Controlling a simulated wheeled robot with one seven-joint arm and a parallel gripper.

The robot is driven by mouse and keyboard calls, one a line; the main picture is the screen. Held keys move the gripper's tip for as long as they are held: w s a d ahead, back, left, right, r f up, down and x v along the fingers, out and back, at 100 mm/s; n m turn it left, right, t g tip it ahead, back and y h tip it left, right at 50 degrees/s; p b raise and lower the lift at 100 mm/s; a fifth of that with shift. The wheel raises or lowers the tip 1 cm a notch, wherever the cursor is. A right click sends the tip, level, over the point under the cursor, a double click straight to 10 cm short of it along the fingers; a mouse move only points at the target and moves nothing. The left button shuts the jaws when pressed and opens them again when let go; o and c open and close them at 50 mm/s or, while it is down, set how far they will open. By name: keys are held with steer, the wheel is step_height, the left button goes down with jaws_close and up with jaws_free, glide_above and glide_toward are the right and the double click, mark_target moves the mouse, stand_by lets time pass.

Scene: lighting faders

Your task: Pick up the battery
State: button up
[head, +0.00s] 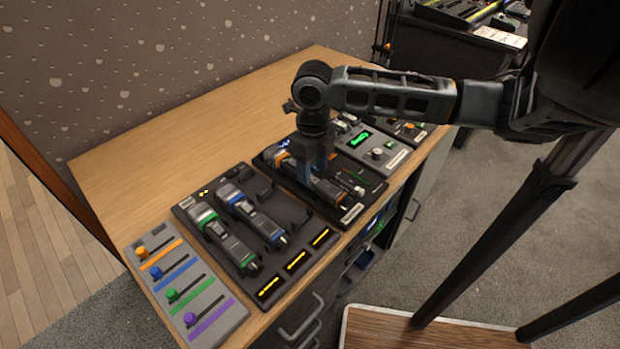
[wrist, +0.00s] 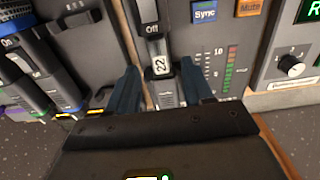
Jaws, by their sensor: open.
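No thing in view can be told for certain as the battery. My gripper (head: 316,172) points down over the middle black unit, and in the wrist view its blue fingers (wrist: 160,88) are open. Between them lies a dark handheld device (wrist: 159,45) with an "Off" mark and a white "22" label. In the head view this device (head: 325,190) lies on the middle unit, partly hidden by my gripper. I cannot tell whether the fingers touch it. Two similar devices, one green-ringed (head: 222,240) and one blue-ringed (head: 252,217), lie in the dock to the left.
The black dock (head: 285,205) has glowing orange displays along its front. A grey fader panel (head: 183,285) is at the counter's near left. A grey unit with a green display and knob (head: 372,150) stands to the right. The wooden counter (head: 140,165) is clear behind.

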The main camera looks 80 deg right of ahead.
steer(key=shift+f, duration=1.35)
steer(key=shift+c, duration=0.3)
jaws_close()
